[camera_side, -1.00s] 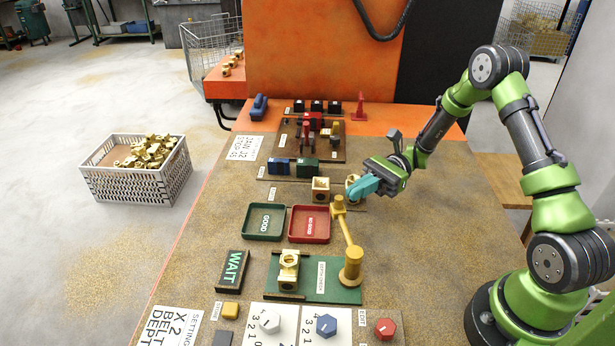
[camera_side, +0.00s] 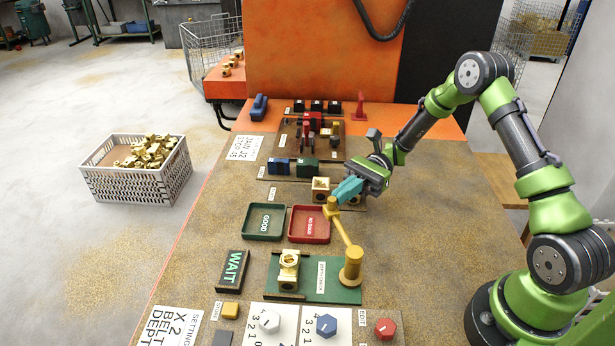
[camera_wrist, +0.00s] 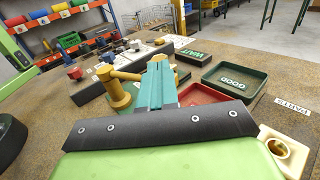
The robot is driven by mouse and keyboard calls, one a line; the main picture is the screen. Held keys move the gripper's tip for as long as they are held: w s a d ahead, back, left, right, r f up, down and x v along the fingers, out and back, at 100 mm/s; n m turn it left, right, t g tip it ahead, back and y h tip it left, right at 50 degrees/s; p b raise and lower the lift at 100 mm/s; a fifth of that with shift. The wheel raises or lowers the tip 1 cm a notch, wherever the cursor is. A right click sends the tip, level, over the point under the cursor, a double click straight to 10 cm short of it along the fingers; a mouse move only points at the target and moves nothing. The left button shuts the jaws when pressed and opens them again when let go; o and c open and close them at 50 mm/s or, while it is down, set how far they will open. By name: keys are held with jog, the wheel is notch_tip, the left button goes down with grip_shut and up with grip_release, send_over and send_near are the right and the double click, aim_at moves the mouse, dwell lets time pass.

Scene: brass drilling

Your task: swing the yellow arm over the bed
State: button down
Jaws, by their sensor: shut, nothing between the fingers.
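The yellow arm (camera_side: 342,229) reaches from its post (camera_side: 351,265) at the right end of the green bed (camera_side: 318,281) back toward the red tray, with a knob (camera_side: 331,205) at its far end. A brass part (camera_side: 288,270) stands on the left of the bed. My gripper (camera_side: 341,194) is shut and empty, its teal fingers at the right of the knob, very close; I cannot tell if they touch. In the wrist view the teal fingers (camera_wrist: 157,85) are together, and the yellow arm (camera_wrist: 122,75) lies just left of them.
A green GOOD tray (camera_side: 264,236) and a red NO GOOD tray (camera_side: 309,239) lie left of the yellow arm. Knobs (camera_side: 326,325) line the front edge. The table right of the post is clear.

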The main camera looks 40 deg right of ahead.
jog(key=shift+w+a+n+g+h, duration=0.1)
jog(key=shift+a+n+g+h, duration=0.55)
jog(key=shift+a, duration=2)
jog(key=shift+w+a+n+g+h, duration=0.1)
jog(key=shift+a+n+g, duration=0.8)
jog(key=shift+a+g, duration=1.25)
jog(key=shift+w+a+n+g+h, duration=0.1)
jog(key=shift+a+n+g+h, duration=0.45)
jog(key=shift+a, duration=2.6)
jog(key=v, duration=1.6)
jog(key=shift+w+d+f, duration=0.15)
jog(key=shift+d+f, duration=0.2)
jog(key=shift+r+n, duration=0.1)
jog(key=shift+n, duration=0.2)
